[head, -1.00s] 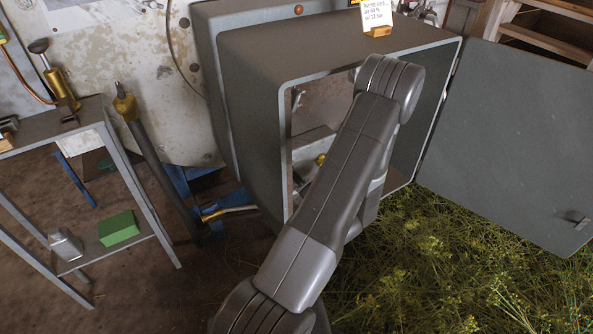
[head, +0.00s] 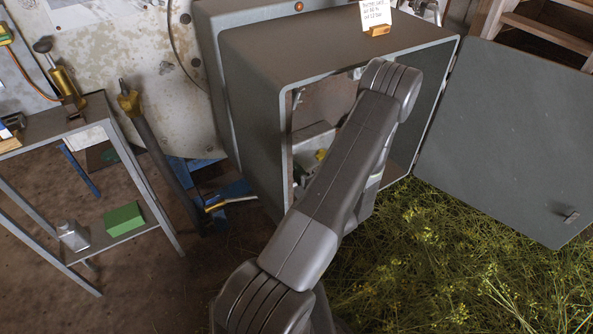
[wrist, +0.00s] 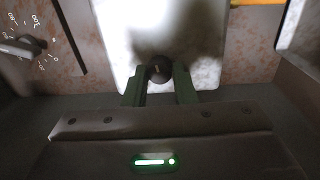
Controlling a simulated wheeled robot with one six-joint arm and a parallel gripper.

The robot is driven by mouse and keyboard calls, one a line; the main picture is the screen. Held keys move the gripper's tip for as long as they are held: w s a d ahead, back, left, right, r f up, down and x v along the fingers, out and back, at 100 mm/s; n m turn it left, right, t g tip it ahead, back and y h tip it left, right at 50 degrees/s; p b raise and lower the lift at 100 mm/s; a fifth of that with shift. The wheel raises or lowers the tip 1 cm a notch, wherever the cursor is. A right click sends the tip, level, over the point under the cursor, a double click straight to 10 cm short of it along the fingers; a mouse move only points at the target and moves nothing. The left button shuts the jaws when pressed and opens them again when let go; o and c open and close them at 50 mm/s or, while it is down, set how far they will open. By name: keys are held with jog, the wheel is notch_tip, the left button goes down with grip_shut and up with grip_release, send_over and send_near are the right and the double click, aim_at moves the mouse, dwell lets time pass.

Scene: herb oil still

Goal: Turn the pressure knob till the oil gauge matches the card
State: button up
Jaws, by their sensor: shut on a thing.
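In the wrist view my gripper (wrist: 159,82) has its two green fingers closed around a small dark round knob (wrist: 160,68). The knob sits in front of a pale, brightly lit plate (wrist: 205,45). I cannot read any mark on the knob. In the head view my arm reaches into the open grey cabinet (head: 260,60) and hides my gripper and the knob. The white card (head: 377,17) stands in a wooden holder on top of the cabinet; its small print is blurred. I cannot make out the oil gauge in either view.
The cabinet door (head: 510,140) hangs open at the right. A metal rack (head: 150,190) with a green box (head: 124,218) stands left. Plants cover the ground at lower right.

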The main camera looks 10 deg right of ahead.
dwell(0.3)
jog(key=o, duration=1)
jog(key=v, duration=1.3)
jog(key=shift+s+d, duration=0.15)
jog(key=shift+s, duration=0.25)
jog(key=shift+f, duration=0.1)
